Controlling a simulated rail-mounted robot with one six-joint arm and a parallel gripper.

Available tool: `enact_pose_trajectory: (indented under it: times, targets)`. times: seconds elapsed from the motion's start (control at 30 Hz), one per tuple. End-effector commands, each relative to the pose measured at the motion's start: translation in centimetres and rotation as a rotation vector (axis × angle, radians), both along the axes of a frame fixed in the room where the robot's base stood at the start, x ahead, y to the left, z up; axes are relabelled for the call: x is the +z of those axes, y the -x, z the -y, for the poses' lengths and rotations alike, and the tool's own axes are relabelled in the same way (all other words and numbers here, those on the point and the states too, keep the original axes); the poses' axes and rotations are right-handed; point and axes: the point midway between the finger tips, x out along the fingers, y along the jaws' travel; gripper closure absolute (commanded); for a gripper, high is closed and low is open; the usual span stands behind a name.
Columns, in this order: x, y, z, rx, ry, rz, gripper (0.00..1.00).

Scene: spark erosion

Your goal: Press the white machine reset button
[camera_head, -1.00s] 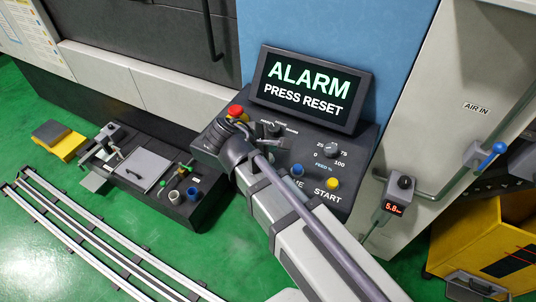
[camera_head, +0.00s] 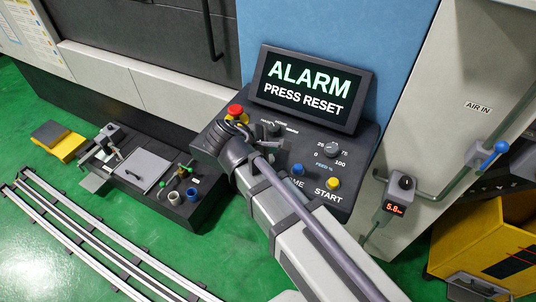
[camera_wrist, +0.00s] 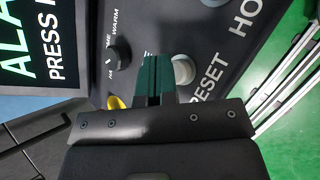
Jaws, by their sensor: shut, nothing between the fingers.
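The white reset button (camera_wrist: 184,69) shows in the wrist view as a round pale cap on the dark panel, by the word RESET. My gripper (camera_wrist: 155,58) is shut and empty, its dark green fingers pointing at the panel. The fingertips are just left of the button and overlap its left edge in the picture. I cannot tell whether they touch it. The screen (camera_head: 309,88) reads ALARM PRESS RESET.
A red emergency stop (camera_head: 235,111) on a yellow base sits at the panel's upper left. A black selector knob (camera_wrist: 120,55) is left of my fingers in the wrist view. A feed dial (camera_head: 332,149), a blue button (camera_head: 298,169) and a yellow start button (camera_head: 333,183) are on the right.

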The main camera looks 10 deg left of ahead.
Motion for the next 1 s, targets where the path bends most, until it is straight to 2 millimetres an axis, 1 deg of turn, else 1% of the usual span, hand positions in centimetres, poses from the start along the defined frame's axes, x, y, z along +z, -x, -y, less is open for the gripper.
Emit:
enact_pose_trajectory:
  times: [0.6, 0.87, 1.0]
  targets:
    - [-0.81, 0.0, 0.0, 0.0, 0.0, 0.0, 1.0]
    - [-0.71, 0.0, 0.0, 0.0, 0.0, 0.0, 1.0]
    - [-0.16, 0.0, 0.0, 0.0, 0.0, 0.0, 1.0]
